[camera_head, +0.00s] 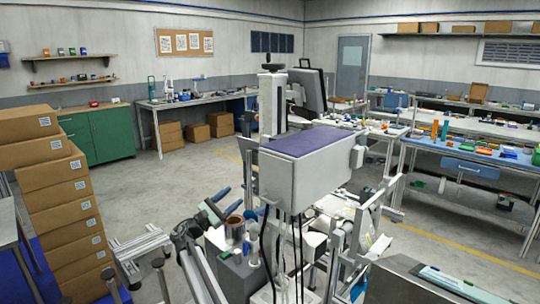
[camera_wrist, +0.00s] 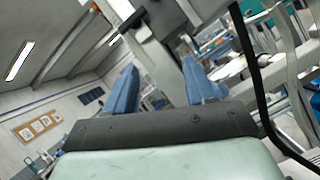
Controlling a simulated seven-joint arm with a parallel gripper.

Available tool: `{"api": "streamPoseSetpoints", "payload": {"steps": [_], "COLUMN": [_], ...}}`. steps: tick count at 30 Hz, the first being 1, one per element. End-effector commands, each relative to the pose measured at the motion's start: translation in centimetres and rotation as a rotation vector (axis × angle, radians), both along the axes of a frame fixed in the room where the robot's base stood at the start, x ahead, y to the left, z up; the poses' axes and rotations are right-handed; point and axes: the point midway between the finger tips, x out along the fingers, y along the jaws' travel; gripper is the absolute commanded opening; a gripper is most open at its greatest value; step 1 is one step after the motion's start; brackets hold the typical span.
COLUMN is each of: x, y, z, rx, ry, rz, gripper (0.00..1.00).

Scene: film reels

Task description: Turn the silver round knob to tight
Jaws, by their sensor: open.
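I cannot pick out the silver round knob with certainty in either view. A white machine housing with a purple top (camera_head: 292,182) stands in the middle of the head view, with a pale column behind it. My gripper (camera_head: 226,201) is to the left of this housing, with its two blue fingers apart. In the wrist view my gripper (camera_wrist: 164,88) is open, and nothing is held between the fingers. A grey frame part and a dark block show beyond the fingertips. I cannot tell how far they are from the fingers.
Black cables (camera_head: 283,252) hang below the housing. A brown cup-like item (camera_head: 234,224) stands close below my gripper. Stacked cardboard boxes (camera_head: 63,205) stand at the left. A blue-framed workbench (camera_head: 478,172) with small items is at the right. The floor behind at the left is open.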

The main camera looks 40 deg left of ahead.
Motion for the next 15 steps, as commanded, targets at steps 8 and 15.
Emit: {"api": "streamPoseSetpoints", "payload": {"steps": [8,15], "x": [1.7,2.3], "y": [-1.2,-1.8], "z": [8.2,10.2], "rx": [0.179,0.227], "ry": [0.053,0.069], "rz": [-0.045,-0.056], "gripper": [0.55,0.55]}}
